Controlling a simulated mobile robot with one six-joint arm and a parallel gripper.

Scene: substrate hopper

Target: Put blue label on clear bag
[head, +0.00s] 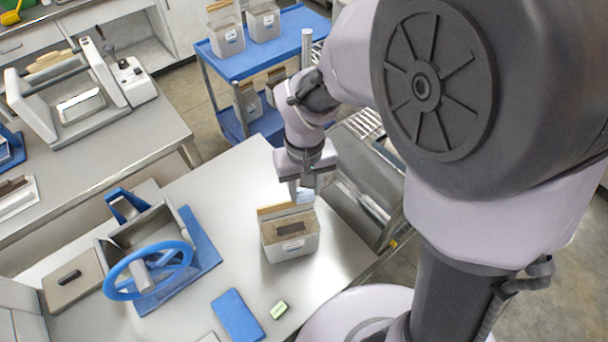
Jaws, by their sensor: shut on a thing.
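My gripper (304,193) is just above and behind the bag's back edge, pointing down. It is shut on a small pale blue piece, which looks like the blue label (306,196). Its lower edge is close to the bag's top. I cannot tell whether they touch.
A steel hopper with a blue handwheel (148,270) stands on the left. A blue pad (238,315) and a small green-and-white item (279,310) lie in front. A blue cart (262,58) with similar bags stands behind. The table left of the bag is clear.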

